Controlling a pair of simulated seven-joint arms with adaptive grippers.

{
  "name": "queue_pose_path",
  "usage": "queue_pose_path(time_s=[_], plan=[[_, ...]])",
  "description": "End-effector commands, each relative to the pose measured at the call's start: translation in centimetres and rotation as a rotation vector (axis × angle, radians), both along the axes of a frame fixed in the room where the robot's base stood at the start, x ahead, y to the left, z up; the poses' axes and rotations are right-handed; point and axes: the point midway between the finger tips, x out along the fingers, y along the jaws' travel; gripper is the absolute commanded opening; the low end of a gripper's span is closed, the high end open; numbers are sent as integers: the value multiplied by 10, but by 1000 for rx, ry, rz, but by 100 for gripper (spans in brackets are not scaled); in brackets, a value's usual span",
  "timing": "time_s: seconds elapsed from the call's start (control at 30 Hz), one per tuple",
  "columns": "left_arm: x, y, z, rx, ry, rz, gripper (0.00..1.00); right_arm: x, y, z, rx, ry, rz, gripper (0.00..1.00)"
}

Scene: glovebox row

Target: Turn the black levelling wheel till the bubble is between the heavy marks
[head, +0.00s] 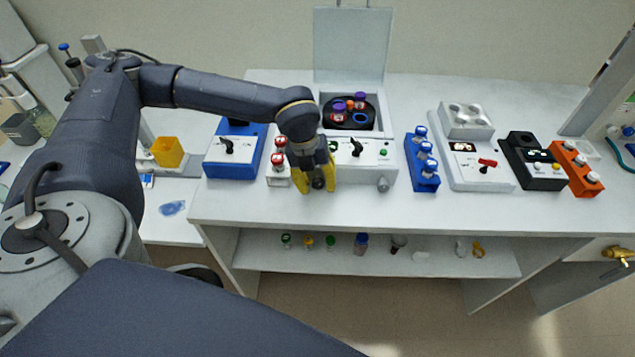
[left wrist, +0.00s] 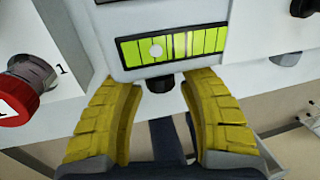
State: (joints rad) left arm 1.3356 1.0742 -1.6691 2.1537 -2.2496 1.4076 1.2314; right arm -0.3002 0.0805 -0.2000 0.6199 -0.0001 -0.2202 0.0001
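The black levelling wheel (left wrist: 160,82) sits under the front of a white housing in the left wrist view. Above it is a yellow-green level vial (left wrist: 206,42) with dark cross marks. The pale round bubble (left wrist: 156,51) lies left of the vial's middle, and thicker-looking marks stand to its right. My left gripper (left wrist: 158,92) has its yellow fingers apart, one on each side of the wheel, with gaps showing. In the head view the left gripper (head: 317,180) is at the front of the white centrifuge (head: 369,176) and hides the vial. My right gripper is out of view.
A white rack with red-capped vials (head: 278,178) stands close to the left of the gripper. A blue box (head: 234,165) is farther left. A grey knob (head: 383,184) is to the right, then a blue rack (head: 421,178). The front strip of bench is clear.

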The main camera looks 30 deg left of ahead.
Motion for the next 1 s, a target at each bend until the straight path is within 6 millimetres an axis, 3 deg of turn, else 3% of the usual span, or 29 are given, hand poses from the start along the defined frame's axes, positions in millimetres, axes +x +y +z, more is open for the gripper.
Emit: queue_pose_path(time_s=[0.03, 0.33, 1.0], plan=[[0, 0, 0, 0, 0, 0, 34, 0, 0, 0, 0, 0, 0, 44], [0, 0, 0, 0, 0, 0, 0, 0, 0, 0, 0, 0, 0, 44], [-3, -4, -1, 83, 56, -8, 0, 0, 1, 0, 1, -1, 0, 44]])
